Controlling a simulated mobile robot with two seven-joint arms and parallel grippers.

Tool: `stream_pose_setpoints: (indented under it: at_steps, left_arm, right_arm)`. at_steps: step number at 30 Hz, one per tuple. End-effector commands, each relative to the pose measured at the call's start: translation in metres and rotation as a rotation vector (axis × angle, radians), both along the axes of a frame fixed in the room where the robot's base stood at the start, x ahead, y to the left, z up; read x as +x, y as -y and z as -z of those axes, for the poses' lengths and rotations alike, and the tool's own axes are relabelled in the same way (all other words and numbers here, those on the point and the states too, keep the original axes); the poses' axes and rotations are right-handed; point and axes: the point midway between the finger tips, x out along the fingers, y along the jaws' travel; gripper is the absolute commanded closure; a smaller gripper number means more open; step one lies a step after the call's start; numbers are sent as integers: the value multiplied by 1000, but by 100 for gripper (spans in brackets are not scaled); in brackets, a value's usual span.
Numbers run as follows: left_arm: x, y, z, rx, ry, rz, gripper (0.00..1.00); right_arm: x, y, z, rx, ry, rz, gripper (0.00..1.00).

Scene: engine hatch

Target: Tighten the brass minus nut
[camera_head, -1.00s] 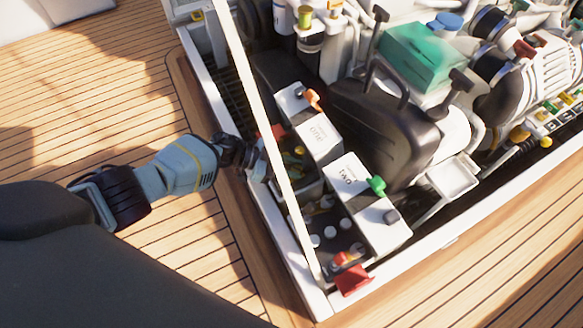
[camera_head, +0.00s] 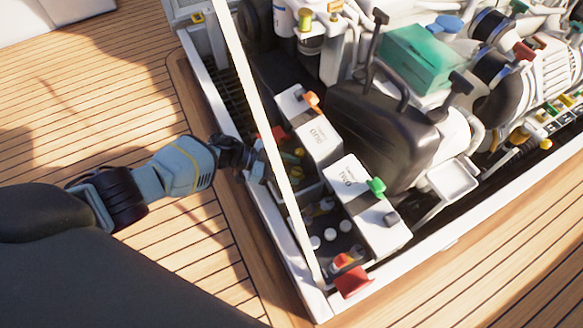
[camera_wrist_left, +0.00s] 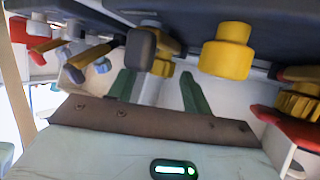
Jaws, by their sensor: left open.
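My left gripper (camera_head: 257,170) reaches over the hatch edge into the battery bay. In the left wrist view its two green fingers (camera_wrist_left: 158,92) are apart, with nothing held between them. A brass-yellow knurled nut (camera_wrist_left: 163,66) shows just beyond and between the fingertips, partly hidden by a grey-brown block (camera_wrist_left: 141,48). Another knurled yellow nut (camera_wrist_left: 298,104) sits by a red clamp at the right. I cannot read a minus mark on either nut. In the head view, small yellow parts (camera_head: 298,153) show beside the gripper, too small to tell apart.
A large smooth yellow cap (camera_wrist_left: 227,52) is just right of the fingers. White boxes marked one (camera_head: 318,138) and two (camera_head: 348,175) stand right of the gripper. A white bar (camera_head: 262,110) crosses in front of the bay. The wooden deck (camera_head: 90,100) is clear at the left.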

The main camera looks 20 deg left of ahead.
Motion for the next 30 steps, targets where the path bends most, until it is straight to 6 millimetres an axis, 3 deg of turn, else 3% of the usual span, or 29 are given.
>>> stream_pose_setpoints:
  at_steps: [13,26,30]
  left_arm:
    - [-22,-56,-26,1,-1,-1,51]
    - [-24,-60,-27,-1,1,-1,51]
    - [-25,-49,-26,-15,23,-42,51]
  right_arm:
    - [-8,0,-21,0,-7,0,64]
    - [-11,0,-22,0,-12,0,64]
    - [-8,0,-25,1,-4,0,64]
